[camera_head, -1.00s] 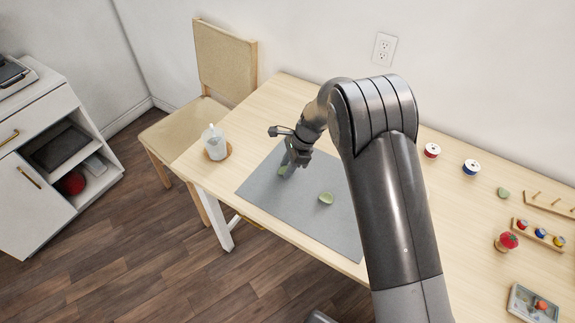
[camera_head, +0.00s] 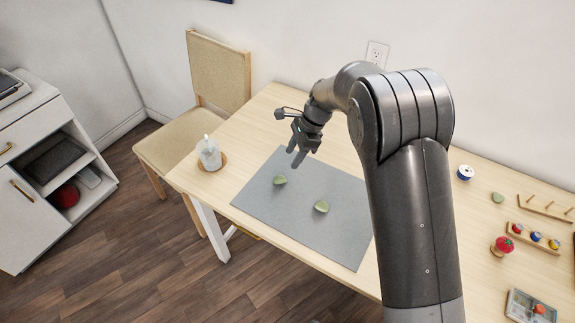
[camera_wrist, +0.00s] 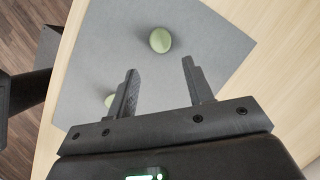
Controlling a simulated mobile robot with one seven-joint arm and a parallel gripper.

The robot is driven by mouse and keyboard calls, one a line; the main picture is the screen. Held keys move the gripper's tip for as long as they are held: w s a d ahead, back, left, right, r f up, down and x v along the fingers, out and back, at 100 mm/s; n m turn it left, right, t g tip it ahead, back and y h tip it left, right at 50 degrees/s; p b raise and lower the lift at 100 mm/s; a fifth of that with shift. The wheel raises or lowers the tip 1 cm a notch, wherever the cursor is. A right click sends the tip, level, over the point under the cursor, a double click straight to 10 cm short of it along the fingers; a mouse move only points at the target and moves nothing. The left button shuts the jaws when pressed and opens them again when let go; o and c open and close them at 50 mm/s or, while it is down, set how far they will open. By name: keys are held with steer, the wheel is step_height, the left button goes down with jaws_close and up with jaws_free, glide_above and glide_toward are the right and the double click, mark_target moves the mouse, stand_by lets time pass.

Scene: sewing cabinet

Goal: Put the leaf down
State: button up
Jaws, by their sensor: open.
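A cup (camera_head: 209,153) on a round coaster stands at the table's left end. At the right are a third green piece (camera_head: 497,197), a blue spool (camera_head: 464,172), a tomato pincushion (camera_head: 502,246), a spool rack (camera_head: 535,238), a peg rack (camera_head: 546,207) and a small tray (camera_head: 514,308).

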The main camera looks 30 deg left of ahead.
steer(key=d+r+n+t, duration=0.4)
steer(key=d+r, duration=1.5)
steer(key=d, duration=0.4)
steer(key=s+d+r+n+t+h, duration=0.1)
steer(key=s+d+r+n+t, duration=0.1)
steer(key=s+d, duration=0.8)
steer(key=s+d+r+n+t+h, duration=0.2)
steer(key=s+d+n, duration=0.1)
steer(key=s+d, duration=0.6)
steer(key=d, duration=0.4)
steer(key=shift+s+d+t, duration=0.35)
steer(key=shift+s+t, duration=0.05)
steer(key=shift+o, duration=0.3)
steer(key=shift+r, duration=0.1)
